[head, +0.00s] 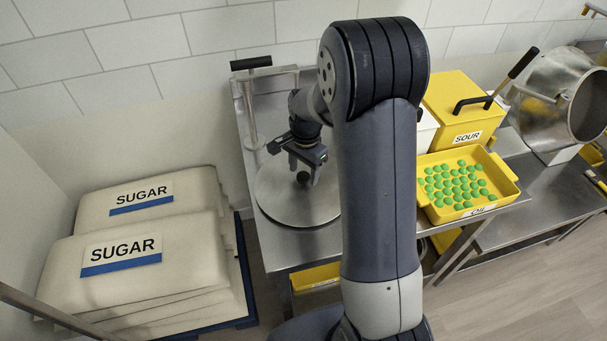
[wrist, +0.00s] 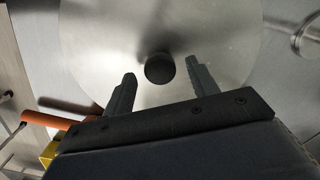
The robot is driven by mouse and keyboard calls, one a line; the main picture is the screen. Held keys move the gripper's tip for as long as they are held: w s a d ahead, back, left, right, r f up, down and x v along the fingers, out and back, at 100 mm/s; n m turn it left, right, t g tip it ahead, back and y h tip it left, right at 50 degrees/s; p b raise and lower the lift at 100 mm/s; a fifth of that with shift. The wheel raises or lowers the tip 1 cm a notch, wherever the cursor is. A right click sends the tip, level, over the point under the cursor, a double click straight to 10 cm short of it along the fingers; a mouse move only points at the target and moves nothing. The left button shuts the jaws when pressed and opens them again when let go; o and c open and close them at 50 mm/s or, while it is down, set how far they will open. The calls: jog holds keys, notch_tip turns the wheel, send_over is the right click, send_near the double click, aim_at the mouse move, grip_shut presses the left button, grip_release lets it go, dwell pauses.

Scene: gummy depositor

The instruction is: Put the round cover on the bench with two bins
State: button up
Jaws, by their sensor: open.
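The round cover (head: 285,205) is a flat steel disc with a dark round knob. In the head view it lies on the left part of the steel bench, left of my arm. In the wrist view the cover (wrist: 105,45) fills the upper middle, and its knob (wrist: 158,68) shows between the fingertips. My gripper (head: 305,170) is over the knob with its fingers apart; in the wrist view my gripper (wrist: 160,82) has a gap on both sides of the knob. A yellow bin marked SOUR (head: 455,105) and a yellow tray of green gummies (head: 508,190) are right of my arm.
A post with a black handle (head: 250,62) stands at the bench's back left. A steel drum (head: 560,85) stands at far right. My arm hides the bench's middle.

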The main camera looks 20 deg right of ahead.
aim_at(305, 175)
notch_tip(305, 175, up, 10)
jog(key=shift+d+b, duration=0.2)
jog(key=shift+b, duration=0.15)
jog(key=shift+o, duration=0.3)
jog(key=shift+w, duration=0.1)
